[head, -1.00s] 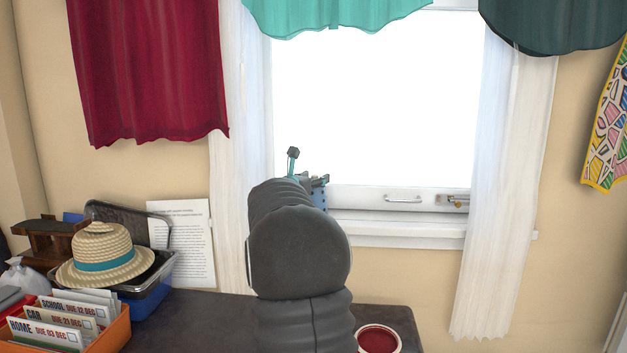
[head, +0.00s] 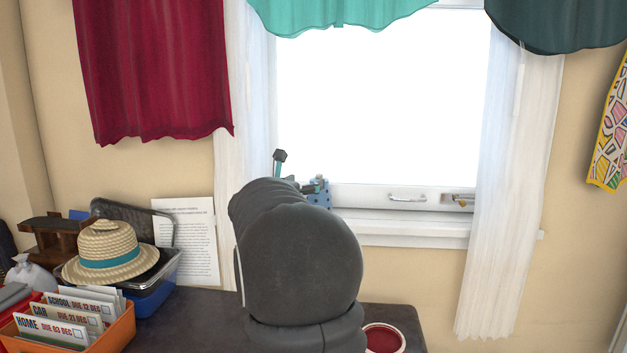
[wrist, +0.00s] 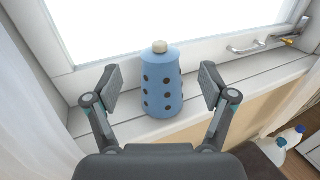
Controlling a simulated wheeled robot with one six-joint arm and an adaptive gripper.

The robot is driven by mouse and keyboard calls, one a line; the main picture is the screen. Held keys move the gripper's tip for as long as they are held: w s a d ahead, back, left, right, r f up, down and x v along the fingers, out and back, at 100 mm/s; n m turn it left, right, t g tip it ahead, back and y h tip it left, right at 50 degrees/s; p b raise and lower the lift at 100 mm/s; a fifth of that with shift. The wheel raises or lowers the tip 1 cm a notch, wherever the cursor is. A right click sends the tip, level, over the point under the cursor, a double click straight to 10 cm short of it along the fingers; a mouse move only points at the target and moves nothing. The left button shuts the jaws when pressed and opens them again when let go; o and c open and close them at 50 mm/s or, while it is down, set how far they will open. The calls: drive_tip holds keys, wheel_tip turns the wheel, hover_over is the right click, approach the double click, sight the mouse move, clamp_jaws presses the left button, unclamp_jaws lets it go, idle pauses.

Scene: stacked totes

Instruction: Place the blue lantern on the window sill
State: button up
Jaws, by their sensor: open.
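The blue lantern (wrist: 162,88), a bottle-shaped body with dark round holes and a pale cap, stands upright on the white window sill (wrist: 240,80) in the wrist view. My gripper (wrist: 158,80) is open, with one finger on each side of the lantern and a visible gap to both sides. In the head view a small part of the lantern (head: 321,193) shows at the window's lower left, and the sill (head: 415,230) runs to the right. My arm hides most of the gripper and the lantern's lower part there.
The window (head: 385,100) with its handle (head: 407,198) is behind the sill. White curtains (head: 505,200) hang at both sides. A dark table below holds a straw hat (head: 108,250), an orange file box (head: 110,338) and a red-topped round container (head: 383,340). The sill's right part is clear.

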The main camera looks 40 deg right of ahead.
drive_tip(key=s+a+f+m+y, duration=0.5)
drive_tip(key=s+a, duration=0.4)
drive_tip(key=a, duration=0.5)
drive_tip(key=s+a+f+m+y, duration=0.6)
drive_tip(key=s+a+f+m, duration=0.2)
drive_tip(key=a, duration=0.6)
drive_tip(key=s+a+f+m+y, duration=0.6)
drive_tip(key=s+a, duration=0.5)
drive_tip(key=a, duration=0.4)
drive_tip(key=shift+s+f+m+t, duration=0.15)
drive_tip(key=shift+f+m+t, duration=0.3)
drive_tip(key=shift+m, duration=0.65)
drive_tip(key=shift+f, duration=0.1)
